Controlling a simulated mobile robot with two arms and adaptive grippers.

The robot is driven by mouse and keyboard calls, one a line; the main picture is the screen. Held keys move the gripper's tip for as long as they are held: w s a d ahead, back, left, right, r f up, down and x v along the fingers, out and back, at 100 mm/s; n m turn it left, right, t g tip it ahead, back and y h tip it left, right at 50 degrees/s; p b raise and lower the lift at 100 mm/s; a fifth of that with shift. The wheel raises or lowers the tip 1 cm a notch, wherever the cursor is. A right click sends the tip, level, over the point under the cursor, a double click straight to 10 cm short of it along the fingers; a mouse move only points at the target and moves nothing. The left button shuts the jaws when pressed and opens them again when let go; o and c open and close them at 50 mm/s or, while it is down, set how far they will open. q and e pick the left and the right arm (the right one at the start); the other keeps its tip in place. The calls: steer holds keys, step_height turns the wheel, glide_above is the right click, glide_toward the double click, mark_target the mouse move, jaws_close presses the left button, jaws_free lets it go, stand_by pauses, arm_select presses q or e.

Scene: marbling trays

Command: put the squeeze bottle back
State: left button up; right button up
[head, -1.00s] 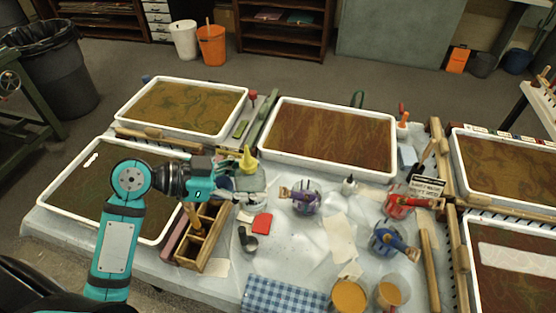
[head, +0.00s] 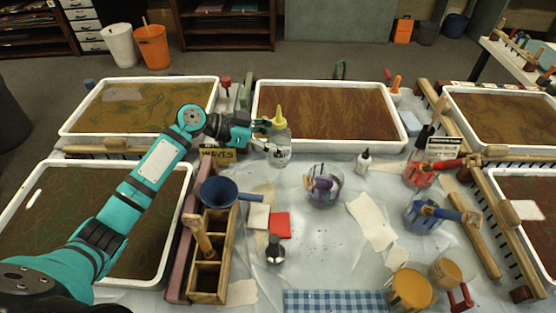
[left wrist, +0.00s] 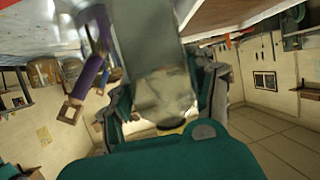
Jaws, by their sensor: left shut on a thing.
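The squeeze bottle (head: 280,153) is clear with a yellow nozzle and stands upright in the head view. It is at the near left corner of the middle marbling tray (head: 330,146). My left gripper (head: 266,130) reaches it from the left and is shut on its upper part. I cannot tell whether its base touches the table. In the left wrist view the bottle (left wrist: 160,92) shows large and blurred between the fingers. My right gripper is not in view.
A wooden caddy (head: 228,262) and a blue funnel (head: 218,191) are nearer me. A "WAVES" sign (head: 217,154) is left of the bottle.

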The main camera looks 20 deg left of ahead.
mark_target(277, 154)
arm_select(q)
steer(key=shift+a+f, duration=0.1)
steer(key=shift+f, duration=0.8)
step_height(277, 154, down, 4)
steer(key=shift+r, duration=0.2)
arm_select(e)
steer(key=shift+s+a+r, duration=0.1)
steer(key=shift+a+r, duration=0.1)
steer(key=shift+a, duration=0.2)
arm_select(q)
steer(key=shift+f, duration=0.15)
steer(key=o, duration=0.7)
steer(key=shift+o, duration=0.2)
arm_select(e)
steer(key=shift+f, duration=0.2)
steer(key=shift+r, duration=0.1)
